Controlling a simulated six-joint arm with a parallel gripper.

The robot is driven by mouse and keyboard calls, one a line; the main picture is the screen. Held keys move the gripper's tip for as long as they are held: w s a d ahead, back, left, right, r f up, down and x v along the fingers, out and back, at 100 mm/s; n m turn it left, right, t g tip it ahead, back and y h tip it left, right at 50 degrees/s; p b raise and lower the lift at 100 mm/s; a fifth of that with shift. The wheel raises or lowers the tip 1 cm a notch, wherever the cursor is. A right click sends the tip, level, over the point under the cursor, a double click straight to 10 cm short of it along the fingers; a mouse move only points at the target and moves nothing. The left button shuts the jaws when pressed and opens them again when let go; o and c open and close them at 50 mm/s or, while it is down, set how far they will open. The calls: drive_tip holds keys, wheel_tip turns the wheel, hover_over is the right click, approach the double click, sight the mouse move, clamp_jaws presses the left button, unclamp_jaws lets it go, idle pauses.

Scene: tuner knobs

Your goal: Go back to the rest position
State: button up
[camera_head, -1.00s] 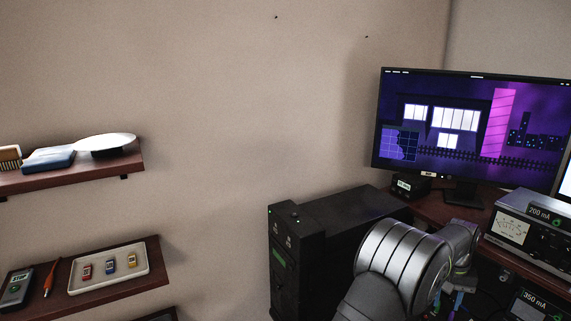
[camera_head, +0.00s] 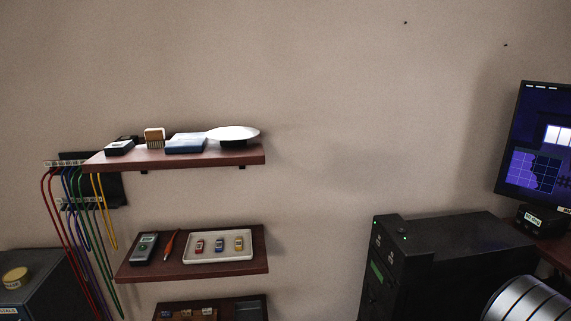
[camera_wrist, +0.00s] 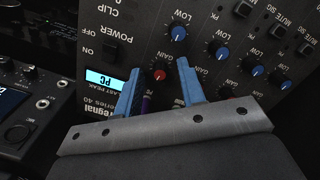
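My gripper (camera_wrist: 159,68) shows in the wrist view with its two blue fingers apart and nothing held between them. It is over a dark mixer panel (camera_wrist: 133,37) with several blue-capped knobs and a red-capped gain knob (camera_wrist: 159,75). The red knob appears between the fingers; whether a finger touches the panel I cannot tell. A lit cyan display (camera_wrist: 104,79) is left of the fingers. In the head view only a silver part of my arm shows at the lower right; my gripper is out of that view.
In the head view a black cabinet (camera_head: 449,239) stands beside my arm, with a monitor (camera_head: 541,150) at the right edge. Wall shelves (camera_head: 205,156) carry small items, and coloured cables (camera_head: 82,215) hang to their left. The wall between shelves and monitor is bare.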

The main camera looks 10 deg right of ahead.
wheel_tip(320, 180, up, 17)
drive_tip(key=w, duration=0.1)
drive_tip(key=f, duration=1.1)
drive_tip(key=s+f, duration=0.1)
drive_tip(key=f, duration=0.5)
drive_tip(key=shift+f, duration=0.2)
drive_tip(key=shift+r+m, duration=0.2)
drive_tip(key=shift+m, duration=0.7)
drive_tip(key=m, duration=0.6)
drive_tip(key=shift+s+m+t, duration=0.1)
drive_tip(key=shift+m+t, duration=0.3)
wheel_tip(320, 180, up, 8)
drive_tip(key=shift+r, duration=0.4)
